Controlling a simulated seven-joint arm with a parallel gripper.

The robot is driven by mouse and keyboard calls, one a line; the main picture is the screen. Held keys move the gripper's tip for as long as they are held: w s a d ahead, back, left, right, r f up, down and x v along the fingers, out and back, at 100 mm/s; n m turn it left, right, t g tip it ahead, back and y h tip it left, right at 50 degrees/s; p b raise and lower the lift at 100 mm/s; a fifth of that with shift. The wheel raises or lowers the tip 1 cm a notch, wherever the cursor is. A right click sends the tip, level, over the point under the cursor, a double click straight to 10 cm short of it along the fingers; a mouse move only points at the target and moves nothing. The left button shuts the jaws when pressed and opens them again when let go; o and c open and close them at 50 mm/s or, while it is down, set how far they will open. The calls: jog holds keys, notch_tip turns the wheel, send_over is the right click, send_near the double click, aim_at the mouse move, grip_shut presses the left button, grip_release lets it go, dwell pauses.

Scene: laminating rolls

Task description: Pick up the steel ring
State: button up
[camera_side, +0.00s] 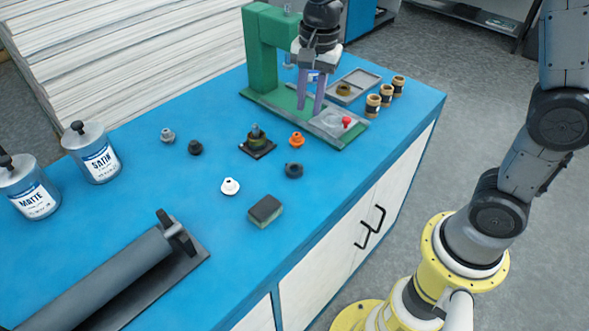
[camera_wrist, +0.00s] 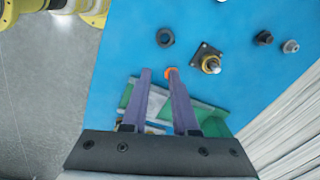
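A small light-grey ring-like part (camera_side: 168,135), which looks like the steel ring, lies on the blue table toward the back left. It also shows at the right of the wrist view (camera_wrist: 290,46). My gripper (camera_side: 309,110) is at the green press, well to the right of the grey part. Its two purple fingers point down, and in the wrist view (camera_wrist: 158,72) they stand apart with nothing held between them. I cannot tell how far the fingertips are above the press base.
A dark ring (camera_side: 195,147), an orange ring (camera_side: 297,139), a black ring (camera_side: 293,170), a white ring (camera_side: 230,186) and a square post plate (camera_side: 257,147) stand nearby. The green press (camera_side: 268,45) rises beside my gripper. Cans and a roller (camera_side: 120,280) are at left.

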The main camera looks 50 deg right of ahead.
jog(key=g, duration=0.1)
send_over(301, 170)
jog(key=f, duration=1.2)
jog(key=shift+d, duration=0.2)
jog(key=shift+w+a+f, duration=0.1)
jog(key=shift+a+f, duration=0.05)
jog(key=shift+f, duration=2.7)
jog(key=shift+c, duration=0.3)
grip_shut()
